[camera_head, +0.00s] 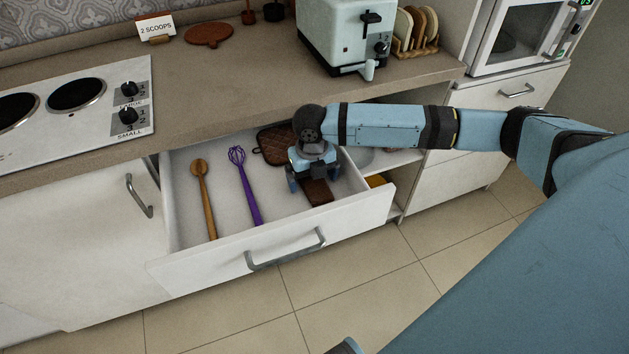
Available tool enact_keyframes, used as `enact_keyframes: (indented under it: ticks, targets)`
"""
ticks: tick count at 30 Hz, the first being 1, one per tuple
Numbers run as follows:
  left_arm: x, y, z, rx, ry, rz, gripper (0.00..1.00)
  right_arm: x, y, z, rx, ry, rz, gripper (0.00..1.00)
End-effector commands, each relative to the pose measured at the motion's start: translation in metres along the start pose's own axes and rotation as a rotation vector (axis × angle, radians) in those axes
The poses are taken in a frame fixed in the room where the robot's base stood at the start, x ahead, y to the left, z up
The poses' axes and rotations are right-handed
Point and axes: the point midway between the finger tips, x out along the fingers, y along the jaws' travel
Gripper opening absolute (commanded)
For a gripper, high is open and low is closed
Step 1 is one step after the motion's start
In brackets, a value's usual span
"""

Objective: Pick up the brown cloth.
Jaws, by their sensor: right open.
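The brown cloth (317,193) appears to be the flat dark brown piece lying in the right part of the open drawer (275,245). My right gripper (314,179) points down into the drawer over this piece, its fingers open and spread to either side. The gripper hides the far part of the piece, and I cannot tell whether the fingers touch it. My left gripper is not in view.
A wooden spoon (203,198), a purple whisk (244,186) and a brown quilted pad (274,146) lie in the drawer. The countertop (230,85) overhangs its back. A toaster (343,38) stands above, with a stove (78,108) at left.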

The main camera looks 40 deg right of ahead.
Motion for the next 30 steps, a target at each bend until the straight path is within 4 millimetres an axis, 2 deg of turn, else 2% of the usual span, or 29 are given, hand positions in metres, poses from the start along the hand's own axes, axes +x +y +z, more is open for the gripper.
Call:
enact_keyframes:
  ticks: [3,9,10,14,15,23,26,30]
  targets:
    - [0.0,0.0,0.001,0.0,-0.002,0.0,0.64,-0.001,0.0,0.0,0.0,0.0,0.0,0.93]
    - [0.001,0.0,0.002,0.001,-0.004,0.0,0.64,-0.001,0.0,0.0,0.0,0.0,0.0,0.47]
    - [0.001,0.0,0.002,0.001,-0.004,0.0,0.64,-0.001,0.0,0.0,0.0,0.0,0.0,0.43]
    - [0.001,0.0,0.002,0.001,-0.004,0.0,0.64,-0.001,0.0,0.0,0.0,0.0,0.0,0.43]
    - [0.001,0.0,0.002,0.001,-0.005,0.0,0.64,-0.001,0.0,0.0,0.0,0.0,0.0,0.39]
    - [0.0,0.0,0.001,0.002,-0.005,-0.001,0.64,-0.007,0.0,0.0,0.0,-0.001,0.0,0.39]
    - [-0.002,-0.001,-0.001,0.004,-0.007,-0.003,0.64,-0.022,0.0,0.0,0.0,-0.002,0.001,0.39]
    - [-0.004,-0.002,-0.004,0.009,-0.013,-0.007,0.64,-0.056,0.0,0.001,-0.001,-0.004,0.002,0.39]
